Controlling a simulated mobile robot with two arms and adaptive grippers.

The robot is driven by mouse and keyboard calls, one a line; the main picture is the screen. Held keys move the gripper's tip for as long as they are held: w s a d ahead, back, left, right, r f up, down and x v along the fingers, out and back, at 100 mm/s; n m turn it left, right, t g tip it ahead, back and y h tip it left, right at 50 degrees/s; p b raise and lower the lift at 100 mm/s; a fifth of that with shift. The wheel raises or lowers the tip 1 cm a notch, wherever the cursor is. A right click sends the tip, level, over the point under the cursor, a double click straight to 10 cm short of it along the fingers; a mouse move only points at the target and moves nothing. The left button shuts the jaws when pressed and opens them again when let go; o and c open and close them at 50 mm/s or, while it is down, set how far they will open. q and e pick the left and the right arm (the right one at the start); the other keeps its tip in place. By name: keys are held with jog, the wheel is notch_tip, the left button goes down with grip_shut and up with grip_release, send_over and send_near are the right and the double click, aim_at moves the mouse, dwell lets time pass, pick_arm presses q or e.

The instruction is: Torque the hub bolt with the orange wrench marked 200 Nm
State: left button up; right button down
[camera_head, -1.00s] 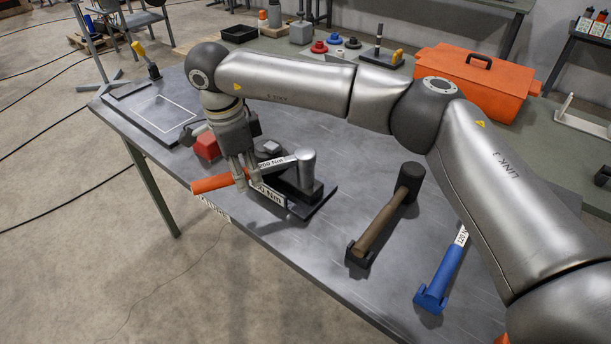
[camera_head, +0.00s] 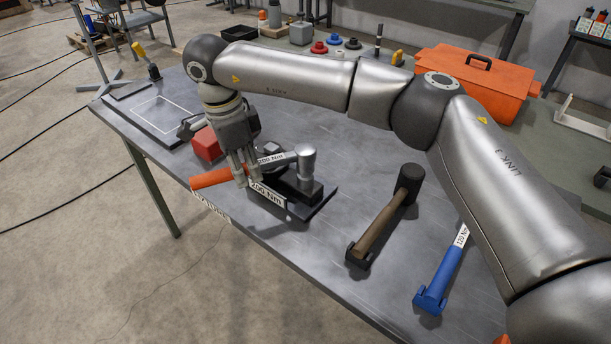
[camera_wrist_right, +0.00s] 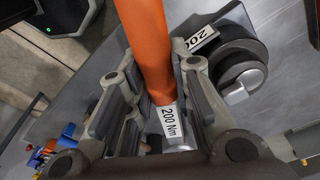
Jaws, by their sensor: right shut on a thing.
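The orange wrench (camera_head: 211,178) lies above the near edge of the table, with a white 200 Nm label on its silver shaft. My right gripper (camera_head: 243,176) is shut on the wrench around the inner end of the handle. In the right wrist view, the orange handle (camera_wrist_right: 147,45) runs between the finger pads. The wrench's silver cylindrical head (camera_head: 306,158) stands upright over a dark block on a black base (camera_head: 313,203). The hub bolt is hidden, so I cannot tell how the head sits on it. My left gripper is not in view.
A second 200 Nm label (camera_head: 267,194) is at the base's front. A red block (camera_head: 206,145) is behind the gripper. A hammer (camera_head: 382,220) and a blue-handled wrench (camera_head: 440,278) rest to the right, with bare table between. An orange toolbox (camera_head: 477,82) stands behind.

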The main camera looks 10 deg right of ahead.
jog(key=shift+r+p, duration=2.6)
jog(key=shift+r, duration=1.85)
